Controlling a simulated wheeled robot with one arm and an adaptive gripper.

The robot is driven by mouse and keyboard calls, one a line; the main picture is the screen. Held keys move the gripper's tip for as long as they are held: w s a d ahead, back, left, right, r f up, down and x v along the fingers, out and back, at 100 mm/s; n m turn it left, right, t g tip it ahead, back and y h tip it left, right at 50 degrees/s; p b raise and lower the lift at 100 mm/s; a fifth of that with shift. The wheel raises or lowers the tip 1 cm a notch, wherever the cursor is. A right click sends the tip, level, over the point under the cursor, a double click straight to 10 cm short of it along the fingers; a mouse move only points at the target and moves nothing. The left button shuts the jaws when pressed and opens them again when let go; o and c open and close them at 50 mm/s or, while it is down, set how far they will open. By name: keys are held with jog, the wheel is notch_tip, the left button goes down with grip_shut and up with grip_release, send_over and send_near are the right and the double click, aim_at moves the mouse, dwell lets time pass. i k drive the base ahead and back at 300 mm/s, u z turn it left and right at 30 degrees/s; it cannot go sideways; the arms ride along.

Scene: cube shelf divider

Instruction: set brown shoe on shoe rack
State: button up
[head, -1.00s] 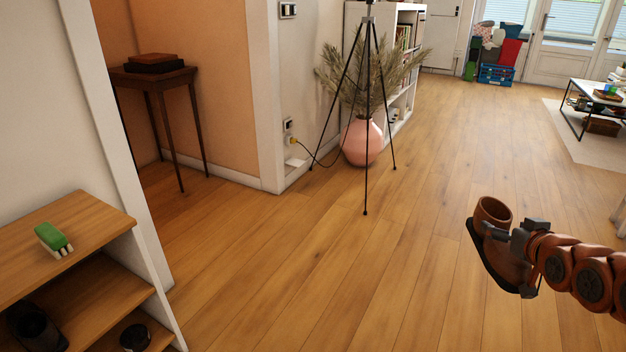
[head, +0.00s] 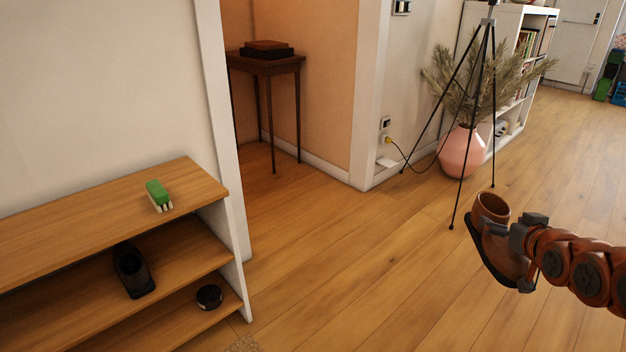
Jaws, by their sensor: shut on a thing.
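The brown shoe (head: 502,257) with a black sole is held above the floor at the right. My gripper (head: 515,238) is shut on the shoe's upper part, below and beside its opening. The shoe's opening faces up and its sole tilts down to the right. The wooden shoe rack (head: 110,203) stands at the lower left, well apart from the shoe. Its top board carries a green-topped brush (head: 158,195). A black shoe (head: 132,270) sits on the middle shelf and a round black tin (head: 209,297) on the lower shelf.
A black tripod (head: 480,110) stands in front of a pink vase (head: 461,152) with dry plants. A white bookshelf (head: 508,60) is behind. A dark side table (head: 265,65) stands in the alcove. Bare wooden floor lies between the rack and the shoe.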

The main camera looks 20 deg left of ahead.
aim_at(57, 230)
jog(key=u, duration=2.9)
